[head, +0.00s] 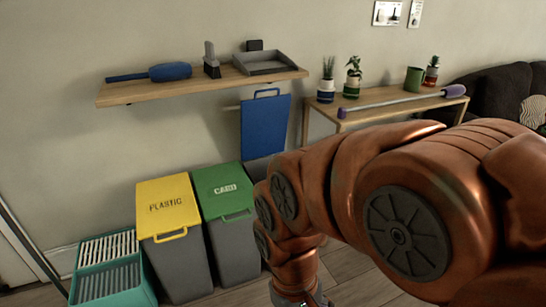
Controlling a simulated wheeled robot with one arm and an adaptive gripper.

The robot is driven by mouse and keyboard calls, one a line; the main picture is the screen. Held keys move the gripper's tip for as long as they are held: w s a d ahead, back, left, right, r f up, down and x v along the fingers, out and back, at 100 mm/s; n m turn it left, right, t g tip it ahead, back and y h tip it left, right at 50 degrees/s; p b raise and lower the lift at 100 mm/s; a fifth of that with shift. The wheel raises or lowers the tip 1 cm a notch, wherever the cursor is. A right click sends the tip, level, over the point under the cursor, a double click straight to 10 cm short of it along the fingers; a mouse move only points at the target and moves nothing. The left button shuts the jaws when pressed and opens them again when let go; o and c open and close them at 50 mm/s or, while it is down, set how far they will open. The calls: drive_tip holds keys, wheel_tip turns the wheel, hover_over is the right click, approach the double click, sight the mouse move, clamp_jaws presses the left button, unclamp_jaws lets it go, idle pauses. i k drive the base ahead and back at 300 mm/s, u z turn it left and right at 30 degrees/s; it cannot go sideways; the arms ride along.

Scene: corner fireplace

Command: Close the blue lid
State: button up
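The blue lid (264,127) stands open and upright against the wall, below the right part of the wall shelf, with its handle at the top edge. The bin it belongs to is hidden behind my copper-coloured arm. My gripper (300,300) shows only in part at the bottom edge of the picture, below and right of the lid and apart from it. Its fingertips are cut off, so I cannot see whether it is open or holds anything.
A yellow-lidded PLASTIC bin (168,207) and a green-lidded CARD bin (224,190) stand shut to the left. A teal crate (108,285) is at lower left. The wall shelf (150,92) overhangs the bins. A wooden table (390,108) with plants stands right.

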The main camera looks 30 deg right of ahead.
sight(264, 121)
drive_tip(key=z, duration=1.45)
drive_tip(key=i, duration=1.55)
drive_tip(key=u, duration=2.9)
drive_tip(key=i, duration=0.5)
drive_tip(key=u, duration=0.1)
